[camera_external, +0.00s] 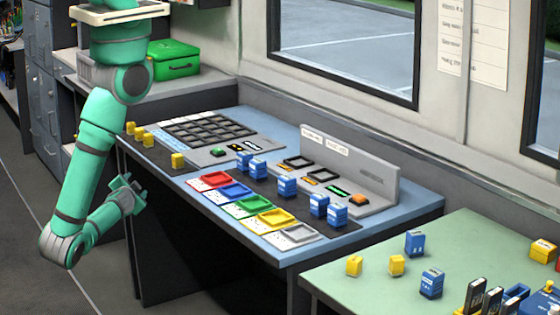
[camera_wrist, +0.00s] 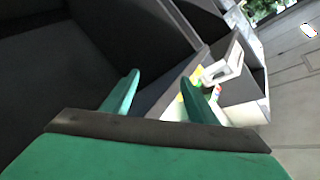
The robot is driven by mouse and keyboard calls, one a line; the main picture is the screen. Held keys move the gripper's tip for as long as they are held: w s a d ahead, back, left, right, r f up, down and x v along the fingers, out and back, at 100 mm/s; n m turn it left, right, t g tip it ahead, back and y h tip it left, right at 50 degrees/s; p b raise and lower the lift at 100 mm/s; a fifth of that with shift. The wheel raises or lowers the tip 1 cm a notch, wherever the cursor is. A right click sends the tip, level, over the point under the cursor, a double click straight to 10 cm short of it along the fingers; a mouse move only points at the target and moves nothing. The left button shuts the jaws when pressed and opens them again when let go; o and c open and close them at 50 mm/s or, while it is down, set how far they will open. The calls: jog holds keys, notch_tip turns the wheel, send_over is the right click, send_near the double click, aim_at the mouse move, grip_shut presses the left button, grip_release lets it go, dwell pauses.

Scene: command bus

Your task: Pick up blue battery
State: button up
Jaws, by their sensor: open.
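Several blue battery-like blocks with white markings stand on the blue-grey console desk (camera_external: 400,205). Two are at the back (camera_external: 250,166), one is in the middle (camera_external: 287,186), and two are at the right (camera_external: 327,209). Two more blue blocks stand on the green table, one farther back (camera_external: 415,243) and one nearer (camera_external: 432,283). I cannot tell which one the task means. My gripper (camera_external: 132,186) is beside the desk's left front edge, apart from all the blocks. In the wrist view its two green fingers (camera_wrist: 160,97) are spread with nothing held between them.
Yellow blocks (camera_external: 177,160) stand along the desk's left edge. Coloured trays (camera_external: 255,206) line its front, and an upright grey panel (camera_external: 350,165) stands behind. Yellow blocks (camera_external: 354,266) and dark upright items (camera_external: 476,294) are on the green table (camera_external: 375,265). Open floor lies left.

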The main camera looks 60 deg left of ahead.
jog(key=w+a+r+n+g+y, duration=0.2)
jog(key=a+r+n+g+y, duration=0.2)
jog(key=a+r+n+g, duration=1.2)
jog(key=w+d+r+n+t+h, duration=0.1)
jog(key=w+d+r+t+h, duration=0.15)
jog(key=w+d, duration=0.7)
jog(key=w+d+r+n+t+h, duration=0.1)
jog(key=w+d+t, duration=0.2)
jog(key=w+d, duration=0.7)
jog(key=w+d+t+h, duration=0.1)
jog(key=w+d+h, duration=0.1)
jog(key=w+d, duration=0.85)
jog(key=m+t+h, duration=0.1)
jog(key=m+h, duration=0.1)
jog(key=h, duration=0.5)
send_near(322, 196)
jog(key=f, duration=0.1)
jog(key=x, duration=0.5)
jog(key=shift+s+a, duration=0.35)
jog(key=shift+w+x, duration=0.15)
jog(key=shift+x, duration=1.2)
jog(key=shift+w+x, duration=0.1)
jog(key=shift+x, duration=1.3)
jog(key=shift+d, duration=0.2)
jog(key=c, duration=1.2)
